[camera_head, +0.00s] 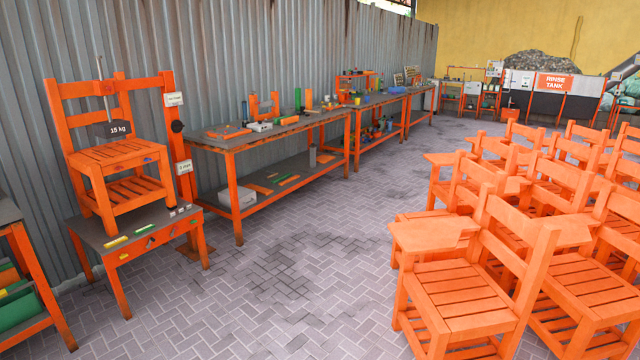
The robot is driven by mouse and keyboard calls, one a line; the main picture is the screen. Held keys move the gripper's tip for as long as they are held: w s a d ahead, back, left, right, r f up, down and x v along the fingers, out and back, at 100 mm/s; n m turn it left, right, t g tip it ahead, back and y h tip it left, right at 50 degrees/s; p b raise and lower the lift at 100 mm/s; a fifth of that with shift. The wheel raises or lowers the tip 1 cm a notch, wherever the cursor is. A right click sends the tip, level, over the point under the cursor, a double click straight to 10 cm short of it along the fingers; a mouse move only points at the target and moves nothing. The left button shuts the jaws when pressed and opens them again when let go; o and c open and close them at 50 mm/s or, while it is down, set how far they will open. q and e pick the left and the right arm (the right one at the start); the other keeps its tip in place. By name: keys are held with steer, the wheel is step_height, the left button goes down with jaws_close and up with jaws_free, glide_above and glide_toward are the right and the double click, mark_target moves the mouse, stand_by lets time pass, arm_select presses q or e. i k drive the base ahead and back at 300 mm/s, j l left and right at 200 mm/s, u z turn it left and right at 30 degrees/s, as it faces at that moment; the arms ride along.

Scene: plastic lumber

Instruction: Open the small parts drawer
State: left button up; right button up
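I cannot make out a small parts drawer for certain in the head view. A long workbench (262,137) with an orange frame and grey top stands along the corrugated wall, with small tools and parts on it. A pale grey box (238,199) sits on its lower shelf; I cannot tell whether it has a drawer. More benches (385,97) continue behind it, with small coloured items too small to tell apart. Neither of my grippers is in view.
Orange chairs (465,290) crowd the right side. An orange chair (120,160) with a 15 kg weight (118,129) stands on a low table (135,238) at left. The paved floor (300,260) between is clear. A rinse tank (555,83) stands at the back.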

mark_target(244, 202)
steer(key=i, duration=3.6)
steer(key=i+z, duration=0.1)
steer(key=i, duration=1.1)
steer(key=i+j, duration=0.2)
steer(key=i, duration=1.05)
steer(key=i+j, duration=0.1)
steer(key=i, duration=1.1)
steer(key=i+j, duration=0.1)
steer(key=i, duration=1.1)
steer(key=k+l+u, duration=0.15)
steer(key=u, duration=3.35)
